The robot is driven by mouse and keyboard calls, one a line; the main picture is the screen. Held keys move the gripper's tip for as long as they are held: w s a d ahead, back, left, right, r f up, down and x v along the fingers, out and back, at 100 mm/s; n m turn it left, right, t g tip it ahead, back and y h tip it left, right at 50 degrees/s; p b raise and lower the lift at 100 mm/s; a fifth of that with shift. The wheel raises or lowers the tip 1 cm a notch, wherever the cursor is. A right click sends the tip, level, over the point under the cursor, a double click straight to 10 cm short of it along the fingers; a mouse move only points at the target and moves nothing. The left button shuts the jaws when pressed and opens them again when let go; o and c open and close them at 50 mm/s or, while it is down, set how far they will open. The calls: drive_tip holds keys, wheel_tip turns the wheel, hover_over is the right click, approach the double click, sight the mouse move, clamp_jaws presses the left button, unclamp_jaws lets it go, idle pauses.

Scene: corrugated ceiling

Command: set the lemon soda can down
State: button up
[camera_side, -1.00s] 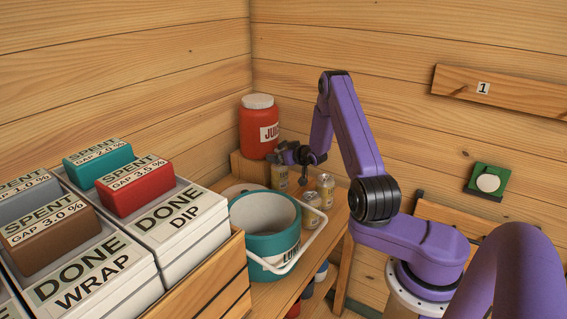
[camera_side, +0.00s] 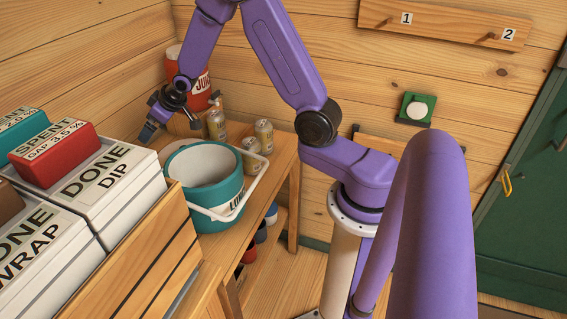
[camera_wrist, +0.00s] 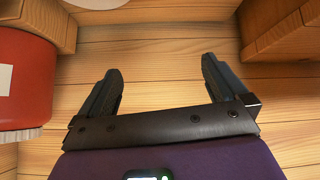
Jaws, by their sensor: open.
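Several pale gold soda cans stand upright on the wooden shelf in the side view: one at the back (camera_side: 216,124), one to its right (camera_side: 264,137) and one in front (camera_side: 251,152), close to the pail. Their labels are too small to tell which is the lemon one. My gripper (camera_side: 149,131) is open and empty, left of the cans and near the boxes. In the wrist view, my gripper's two fingers (camera_wrist: 160,72) are spread over bare wood, with no can between them.
A red juice jar (camera_side: 202,92) stands in the back corner, partly behind my arm; it also shows in the wrist view (camera_wrist: 25,75). A teal pail (camera_side: 205,176) with a white handle stands in front of the cans. White labelled boxes (camera_side: 105,180) fill the left.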

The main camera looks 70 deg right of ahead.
drive_tip(key=s+a, duration=0.2)
drive_tip(key=s+a+r+n+g, duration=0.1)
drive_tip(key=s+a, duration=0.1)
drive_tip(key=a, duration=0.1)
drive_tip(key=s+a+r+n+y, duration=0.1)
drive_tip(key=s+a, duration=0.1)
drive_tip(key=a, duration=0.1)
drive_tip(key=shift+s+r+g, duration=0.1)
drive_tip(key=shift+s+g, duration=0.25)
drive_tip(key=shift+g, duration=0.05)
drive_tip(key=s+a+r+n+g, duration=0.1)
drive_tip(key=s+a+n, duration=0.15)
drive_tip(key=s, duration=0.35)
drive_tip(key=s+a+r+n+g, duration=0.1)
drive_tip(key=s+a, duration=0.2)
drive_tip(key=s, duration=0.3)
drive_tip(key=s+d+r+n+g, duration=0.2)
drive_tip(key=s+n+g, duration=0.2)
drive_tip(key=s, duration=1.8)
drive_tip(key=shift+n+h, duration=0.3)
drive_tip(key=shift+n, duration=0.25)
drive_tip(key=shift+s+d+r, duration=0.15)
drive_tip(key=shift+s+d, duration=0.1)
drive_tip(key=shift+s, duration=0.25)
drive_tip(key=c, duration=0.3)
drive_tip(key=shift+c, duration=0.2)
